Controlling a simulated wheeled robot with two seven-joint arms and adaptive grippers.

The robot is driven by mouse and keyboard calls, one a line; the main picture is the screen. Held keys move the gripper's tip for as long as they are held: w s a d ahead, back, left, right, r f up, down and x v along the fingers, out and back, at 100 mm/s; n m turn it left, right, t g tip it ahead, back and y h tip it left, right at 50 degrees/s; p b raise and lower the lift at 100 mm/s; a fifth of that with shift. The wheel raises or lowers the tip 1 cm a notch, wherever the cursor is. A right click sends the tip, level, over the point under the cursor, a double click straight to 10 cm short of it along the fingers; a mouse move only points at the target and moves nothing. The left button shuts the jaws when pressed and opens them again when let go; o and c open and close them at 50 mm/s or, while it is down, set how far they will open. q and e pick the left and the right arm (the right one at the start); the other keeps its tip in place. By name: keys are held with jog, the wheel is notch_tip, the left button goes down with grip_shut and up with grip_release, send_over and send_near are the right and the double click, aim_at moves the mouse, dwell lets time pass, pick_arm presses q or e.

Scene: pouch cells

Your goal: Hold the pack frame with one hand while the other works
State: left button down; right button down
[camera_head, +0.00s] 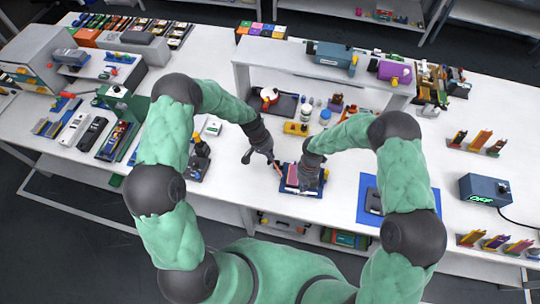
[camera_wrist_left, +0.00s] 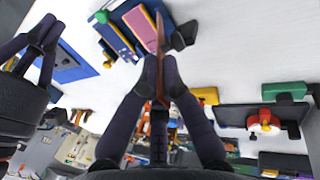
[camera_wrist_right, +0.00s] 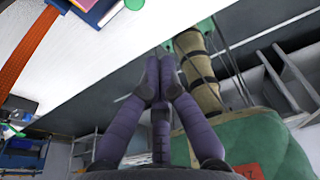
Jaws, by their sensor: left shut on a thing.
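The pack frame (camera_head: 318,190) is a blue tray holding a pink-topped pouch cell (camera_head: 292,175), near the table's front edge. Both also show in the left wrist view, the frame (camera_wrist_left: 122,22) around the cell (camera_wrist_left: 140,25). My left gripper (camera_wrist_left: 160,78) is shut on a thin copper-coloured strip (camera_wrist_left: 160,35) whose far end reaches over the frame's edge; whether it touches is unclear. My right gripper (camera_wrist_right: 158,88) has its fingertips together with nothing visible between them. In the head view it hides part of the frame; its own view shows the frame at the top left, apart from the fingertips.
A blue mat (camera_head: 362,212) with a dark device lies to the right. A blue meter box (camera_head: 485,188) is at far right. Free table surrounds the frame.

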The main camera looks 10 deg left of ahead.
pick_arm(q)
jog(key=shift+f, duration=0.1)
pick_arm(e)
jog(key=shift+w+x, duration=0.3)
jog(key=shift+x, duration=1.05)
jog(key=shift+w+x, duration=0.25)
jog(key=shift+x, duration=1.15)
jog(key=shift+w+x, duration=0.3)
jog(key=shift+x, duration=1.05)
jog(key=shift+w+f, duration=0.15)
jog(key=shift+w, duration=0.1)
